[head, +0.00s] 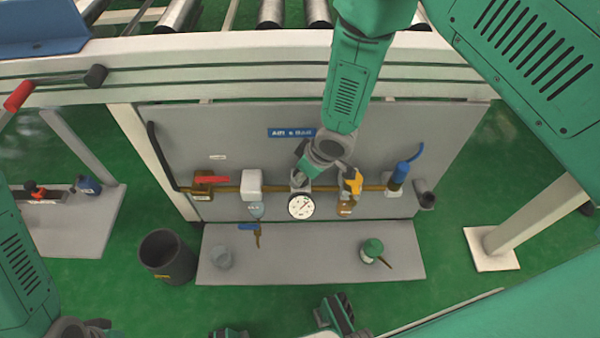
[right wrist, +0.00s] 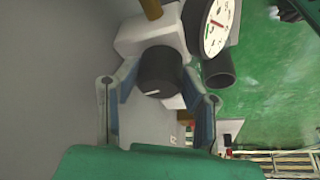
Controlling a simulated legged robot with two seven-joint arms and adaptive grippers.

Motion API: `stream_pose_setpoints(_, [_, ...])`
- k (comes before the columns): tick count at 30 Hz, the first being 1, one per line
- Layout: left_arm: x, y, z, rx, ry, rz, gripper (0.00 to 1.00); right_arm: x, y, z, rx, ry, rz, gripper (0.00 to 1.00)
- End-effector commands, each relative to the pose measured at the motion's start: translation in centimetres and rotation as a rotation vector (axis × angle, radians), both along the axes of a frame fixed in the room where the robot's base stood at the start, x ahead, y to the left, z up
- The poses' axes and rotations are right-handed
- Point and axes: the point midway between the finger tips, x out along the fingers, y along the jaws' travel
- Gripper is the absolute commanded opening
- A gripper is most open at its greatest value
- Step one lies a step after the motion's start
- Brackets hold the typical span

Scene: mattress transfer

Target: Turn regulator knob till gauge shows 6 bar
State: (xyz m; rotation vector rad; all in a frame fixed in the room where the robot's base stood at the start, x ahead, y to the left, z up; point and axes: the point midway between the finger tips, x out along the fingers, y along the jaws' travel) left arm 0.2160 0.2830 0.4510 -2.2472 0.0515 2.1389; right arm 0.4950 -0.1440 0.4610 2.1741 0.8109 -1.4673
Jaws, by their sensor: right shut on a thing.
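The black regulator knob (right wrist: 160,70) with a white mark sits between the two fingers of my right gripper (right wrist: 160,82) in the right wrist view. My right gripper (head: 305,170) is shut on it at the panel in the head view, hiding most of the knob. The round white gauge (head: 301,207) hangs just below the gripper. Part of its face shows in the right wrist view (right wrist: 215,28), with red and green marks. The reading is too small to tell.
A brass pipe runs across the grey panel (head: 230,130), with a red-handled valve (head: 211,180) left and a yellow fitting (head: 352,181) close right of my gripper. A blue-capped part (head: 400,172) stands further right. A dark bin (head: 167,257) stands on the floor, left of a grey base plate (head: 310,265).

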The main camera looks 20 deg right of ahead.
Motion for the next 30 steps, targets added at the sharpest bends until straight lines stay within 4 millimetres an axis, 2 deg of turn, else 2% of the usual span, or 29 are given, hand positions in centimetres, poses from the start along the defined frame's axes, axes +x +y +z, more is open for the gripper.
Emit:
stream_pose_setpoints(4, [0.0, 0.0, 0.7, 0.0, 0.0, -0.001, 0.0, 0.4, 0.5, 0.5, 0.013, -0.011, 0.028, 0.07])
stream_pose_setpoints(12, [0.0, 0.0, 4.0, 0.0, 0.0, -0.001, 0.0, 0.5, 0.4, 0.8, 0.016, -0.011, 0.216, 0.07])
stream_pose_setpoints(18, [0.0, 0.0, 4.3, 0.0, 0.0, 0.0, 0.0, 0.6, 0.5, 0.5, 0.012, -0.015, 0.284, 0.07])
stream_pose_setpoints(25, [0.0, 0.0, 4.2, 0.0, 0.0, 0.0, 0.0, 0.7, 0.5, 0.5, 0.012, -0.017, 0.285, 0.07])
stream_pose_setpoints(26, [0.0, 0.0, 4.2, 0.0, 0.0, 0.0, 0.0, 0.7, 0.5, 0.5, 0.012, -0.017, 0.285, 0.4])
stream_pose_setpoints(27, [0.0, 0.0, 4.2, 0.0, 0.0, 0.0, 0.0, 0.7, 0.5, 0.5, 0.012, -0.017, 0.284, 0.44])
stream_pose_setpoints(30, [0.0, 0.0, 4.2, 0.0, 0.0, 0.0, 0.0, 0.6, 0.4, 0.4, 0.01, -0.013, 0.284, 0.44])
